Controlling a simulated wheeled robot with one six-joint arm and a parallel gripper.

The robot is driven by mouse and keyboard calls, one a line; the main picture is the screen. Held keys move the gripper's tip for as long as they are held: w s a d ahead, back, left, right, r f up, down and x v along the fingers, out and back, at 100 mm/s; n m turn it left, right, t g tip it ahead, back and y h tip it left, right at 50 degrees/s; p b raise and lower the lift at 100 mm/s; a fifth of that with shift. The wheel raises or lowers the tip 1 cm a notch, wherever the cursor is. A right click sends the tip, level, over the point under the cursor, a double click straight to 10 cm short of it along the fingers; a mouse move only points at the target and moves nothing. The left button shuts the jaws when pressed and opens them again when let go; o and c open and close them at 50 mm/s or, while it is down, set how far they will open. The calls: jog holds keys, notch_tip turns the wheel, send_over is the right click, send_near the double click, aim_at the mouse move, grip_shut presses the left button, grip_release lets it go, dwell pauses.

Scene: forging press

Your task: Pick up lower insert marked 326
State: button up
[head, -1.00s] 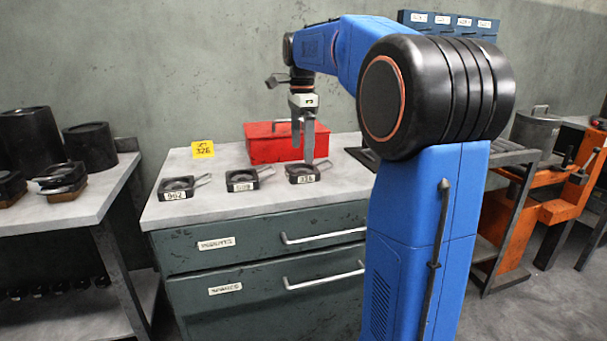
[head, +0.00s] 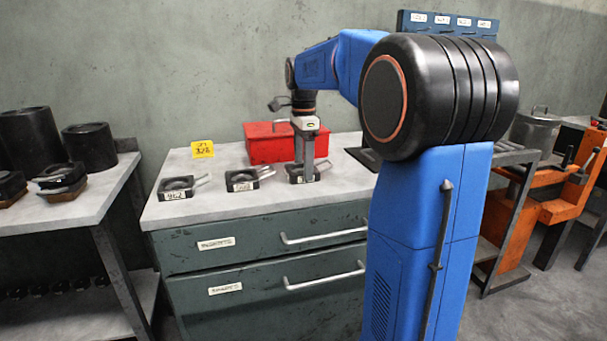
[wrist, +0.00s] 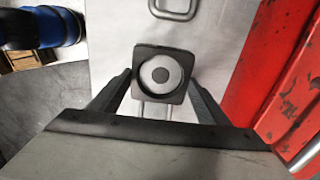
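The right-hand insert (head: 294,176), a dark square block with a round recess and a rod handle, lies on the cabinet top. Its label is mostly hidden now; in the earlier head frame it appears to read 326. In the wrist view the insert (wrist: 160,75) sits between the two fingers, its handle pointing back toward my gripper. My gripper (head: 306,180) is lowered at this insert. In the wrist view the fingers of my gripper (wrist: 161,78) stand apart, one along each side, very close to its edges; contact cannot be told.
Two similar inserts lie to the left, the middle one (head: 243,180) and the left one (head: 176,188). A red toolbox (head: 262,144) stands behind. A yellow card (head: 202,149), apparently marked 326, stands at the back left of the grey worktop (head: 230,207). Free worktop lies in front.

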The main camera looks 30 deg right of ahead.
jog(key=c, duration=1.3)
jog(key=shift+r, duration=0.15)
